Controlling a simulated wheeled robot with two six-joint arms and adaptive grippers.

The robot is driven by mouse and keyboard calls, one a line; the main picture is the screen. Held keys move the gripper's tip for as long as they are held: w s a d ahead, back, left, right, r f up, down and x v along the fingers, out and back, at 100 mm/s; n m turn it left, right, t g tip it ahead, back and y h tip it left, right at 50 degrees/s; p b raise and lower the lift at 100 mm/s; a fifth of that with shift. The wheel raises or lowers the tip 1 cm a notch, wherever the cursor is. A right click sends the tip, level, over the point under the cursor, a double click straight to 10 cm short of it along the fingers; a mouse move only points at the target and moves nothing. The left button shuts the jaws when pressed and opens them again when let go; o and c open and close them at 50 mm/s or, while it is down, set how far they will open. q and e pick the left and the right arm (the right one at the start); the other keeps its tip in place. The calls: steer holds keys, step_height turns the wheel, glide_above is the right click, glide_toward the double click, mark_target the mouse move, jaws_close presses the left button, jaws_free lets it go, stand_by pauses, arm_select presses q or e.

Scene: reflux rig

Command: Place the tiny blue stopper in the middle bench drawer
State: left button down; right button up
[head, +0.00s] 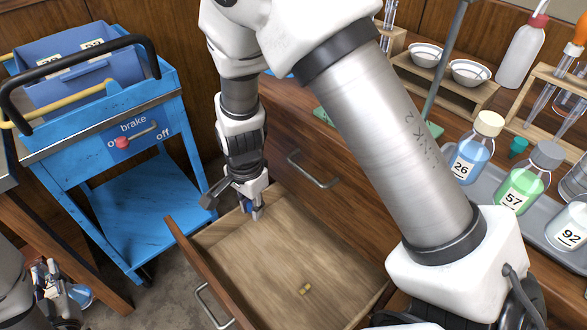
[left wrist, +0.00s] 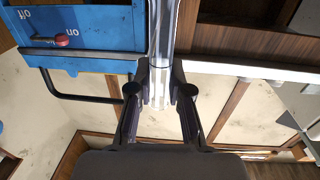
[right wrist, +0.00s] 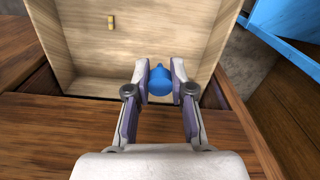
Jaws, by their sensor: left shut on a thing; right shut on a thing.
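The tiny blue stopper (right wrist: 159,82) is held between the fingertips of my right gripper (right wrist: 160,72) in the right wrist view. In the head view my right gripper (head: 256,208) points down over the back left corner of an open wooden drawer (head: 262,262), and a bit of the blue stopper (head: 248,207) shows. I cannot tell if the stopper touches the drawer floor. My left gripper (head: 55,290) is low at the left, away from the drawer. In the left wrist view it (left wrist: 159,88) is shut on a clear glass piece (left wrist: 161,45).
A small brass-coloured piece (head: 305,289) lies in the drawer. A closed drawer front with a handle (head: 314,170) is above it. A blue cart (head: 120,140) stands at the left. Bottles (head: 520,190), a teal stopper (head: 517,148) and racks crowd the bench at the right.

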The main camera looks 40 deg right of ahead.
mark_target(271, 275)
steer(key=s+f+m+b, duration=0.1)
steer(key=f+m+b, duration=0.2)
steer(key=f+b, duration=0.4)
steer(key=s+f+m+b, duration=0.1)
steer(key=f+m+b, duration=0.1)
steer(key=f+b, duration=0.5)
steer(key=s+d+f+m+b, duration=0.1)
steer(key=f+m+b, duration=0.2)
steer(key=f+b, duration=0.4)
step_height(271, 275, down, 6)
steer(key=shift+s+f+m, duration=0.1)
steer(key=shift+f+m, duration=0.15)
steer(key=shift+m, duration=0.05)
steer(key=shift+r, duration=0.1)
steer(key=o, duration=0.7)
steer(key=shift+o, duration=0.2)
